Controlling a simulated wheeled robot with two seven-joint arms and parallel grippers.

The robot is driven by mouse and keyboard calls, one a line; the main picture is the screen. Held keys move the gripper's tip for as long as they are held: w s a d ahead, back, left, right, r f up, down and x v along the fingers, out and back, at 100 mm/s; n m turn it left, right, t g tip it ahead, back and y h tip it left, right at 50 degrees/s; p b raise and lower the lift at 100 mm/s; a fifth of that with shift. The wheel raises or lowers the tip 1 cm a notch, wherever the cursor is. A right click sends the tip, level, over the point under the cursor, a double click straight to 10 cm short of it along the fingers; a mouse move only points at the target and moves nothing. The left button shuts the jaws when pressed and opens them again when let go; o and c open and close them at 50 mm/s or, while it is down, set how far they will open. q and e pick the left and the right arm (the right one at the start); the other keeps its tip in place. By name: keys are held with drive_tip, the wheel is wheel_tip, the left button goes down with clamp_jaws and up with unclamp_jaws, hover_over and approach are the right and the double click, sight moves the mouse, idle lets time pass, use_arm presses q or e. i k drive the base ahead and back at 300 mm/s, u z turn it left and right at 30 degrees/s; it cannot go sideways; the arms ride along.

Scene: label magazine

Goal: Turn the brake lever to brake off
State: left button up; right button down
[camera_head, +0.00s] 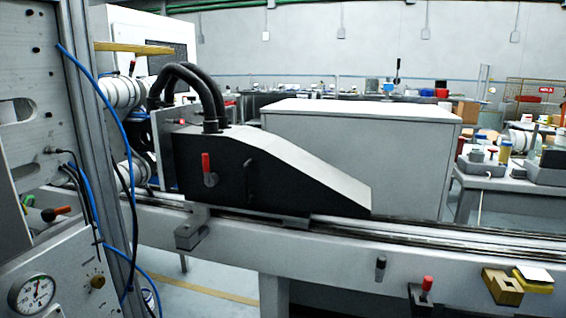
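No label that reads brake can be made out, so I cannot tell which lever is the brake lever. A red-handled lever (207,168) stands upright on the side of the black sloped housing (270,172). Another red-handled lever (426,288) stands at the front edge of the machine bed, at the bottom of the view. A small black-and-grey knob or lever (380,268) sits to its left on the bed's front face. A red-orange handle (58,212) points sideways on the left panel. Neither of my grippers is in view.
The long machine bed (470,248) with rails crosses the view. A pressure gauge (32,294) and blue hose (112,118) are on the left. A yellow block (502,287) lies at the bottom right. A large grey cabinet (360,150) stands behind.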

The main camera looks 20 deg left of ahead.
sight(206, 169)
drive_tip(key=z, duration=0.2)
drive_tip(key=i, duration=1.4)
drive_tip(key=u, duration=3.25)
